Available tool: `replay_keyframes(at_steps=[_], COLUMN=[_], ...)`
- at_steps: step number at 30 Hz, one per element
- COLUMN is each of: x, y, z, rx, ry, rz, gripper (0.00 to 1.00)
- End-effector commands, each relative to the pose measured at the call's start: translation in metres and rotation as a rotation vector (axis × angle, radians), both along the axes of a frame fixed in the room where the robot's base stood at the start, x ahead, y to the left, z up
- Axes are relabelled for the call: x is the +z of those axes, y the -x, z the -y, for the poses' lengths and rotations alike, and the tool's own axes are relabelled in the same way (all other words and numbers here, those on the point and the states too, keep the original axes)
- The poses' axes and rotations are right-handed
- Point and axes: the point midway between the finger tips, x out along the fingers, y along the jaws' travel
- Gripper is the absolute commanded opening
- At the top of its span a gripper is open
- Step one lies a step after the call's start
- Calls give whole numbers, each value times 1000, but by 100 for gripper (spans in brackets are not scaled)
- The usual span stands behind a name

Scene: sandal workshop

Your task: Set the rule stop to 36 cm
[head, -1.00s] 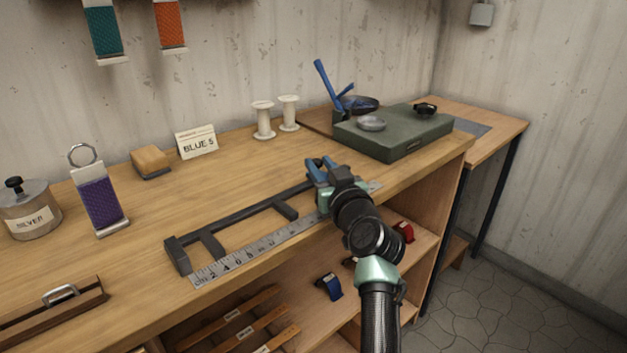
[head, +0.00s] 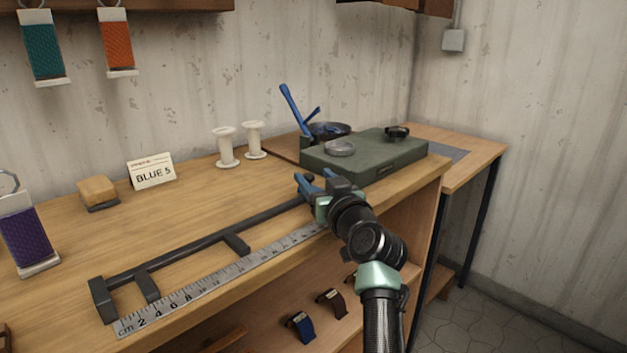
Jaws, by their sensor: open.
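The rule (head: 220,279) is a silver strip marked in cm along the front edge of the bench. Its low numbers are at the left, and its right part goes behind my arm. A dark rail (head: 205,243) lies behind it, with a dark end block (head: 102,300) at the left. Two dark cross pieces reach from the rail toward the rule, one near the low numbers (head: 147,287) and one farther right (head: 237,244). I cannot tell which is the stop. My gripper (head: 307,183) has blue fingers, open, at the right part of the rail. My wrist hides what lies between or beneath them.
A green box (head: 365,155) with a small grey dish (head: 340,148) stands just beyond my gripper. White spools (head: 226,147), a "BLUE 5" card (head: 152,171) and a wooden block (head: 98,191) stand at the back. The bench between card and rail is clear.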

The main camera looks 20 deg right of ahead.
Motion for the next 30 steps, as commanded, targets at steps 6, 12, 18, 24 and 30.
replay_keyframes(at_steps=[6,12,18,24,30], x=[-1,-1,0,0,0], y=[-1,7,34,70,104], z=[-2,-3,-4,-5,-6], rx=[5,5,4,2,1], ry=[-1,0,0,-1,0], rz=[-1,-1,-2,-2,-2], gripper=[61,61,61,61,61])
